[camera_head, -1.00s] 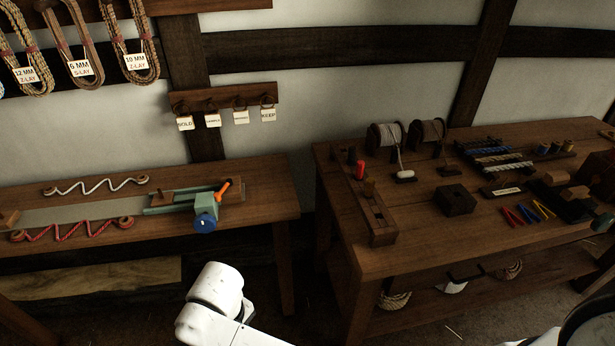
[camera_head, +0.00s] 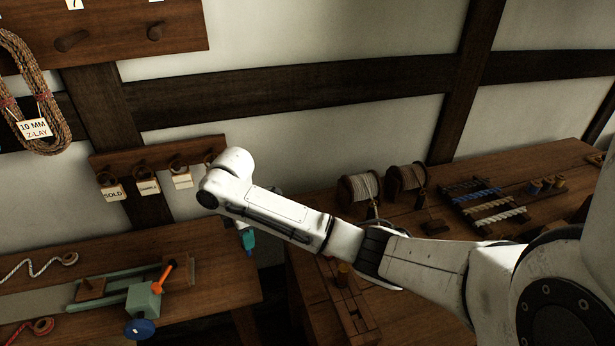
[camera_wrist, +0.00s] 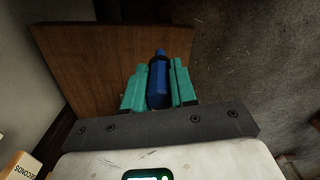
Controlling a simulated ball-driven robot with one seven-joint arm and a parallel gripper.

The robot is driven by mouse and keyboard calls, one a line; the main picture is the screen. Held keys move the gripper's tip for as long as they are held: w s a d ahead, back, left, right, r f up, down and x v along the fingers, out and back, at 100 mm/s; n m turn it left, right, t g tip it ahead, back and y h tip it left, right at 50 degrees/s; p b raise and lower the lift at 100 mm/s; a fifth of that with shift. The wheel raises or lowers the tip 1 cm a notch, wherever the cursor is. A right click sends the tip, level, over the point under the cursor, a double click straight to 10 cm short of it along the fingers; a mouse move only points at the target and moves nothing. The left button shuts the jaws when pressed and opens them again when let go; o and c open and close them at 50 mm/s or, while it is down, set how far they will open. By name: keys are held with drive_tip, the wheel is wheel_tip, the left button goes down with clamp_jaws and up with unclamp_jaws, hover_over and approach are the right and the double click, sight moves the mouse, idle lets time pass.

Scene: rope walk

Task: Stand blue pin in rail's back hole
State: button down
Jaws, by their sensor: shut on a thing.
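My gripper (camera_head: 248,240) hangs from the wrist over the gap between the two benches, left of the rail. In the wrist view its teal fingers (camera_wrist: 159,66) are shut on the blue pin (camera_wrist: 158,88), which points away from the camera.
The left bench (camera_head: 215,275) carries a green clamp-like device (camera_head: 142,300) with an orange handle. Two spools (camera_head: 358,190) and a rack of rope samples (camera_head: 485,205) stand on the right bench (camera_head: 540,170). A rail with hanging tags (camera_head: 155,165) is on the wall behind.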

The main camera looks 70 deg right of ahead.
drive_tip(key=s+d+r+n+p, duration=0.1)
drive_tip(key=s+d+r+n, duration=0.3)
drive_tip(key=d, duration=0.5)
drive_tip(key=s+d+r+n+p, duration=0.1)
drive_tip(key=s+d+r+n, duration=0.1)
drive_tip(key=s+d+r, duration=0.55)
wheel_tip(320, 180, down, 7)
drive_tip(key=w+d+b, duration=0.1)
drive_tip(key=b, duration=0.3)
drive_tip(key=shift+w+d, duration=0.2)
drive_tip(key=shift+f+b, duration=1.35)
drive_tip(key=shift+f, duration=1.15)
drive_tip(key=c, duration=0.8)
unclamp_jaws()
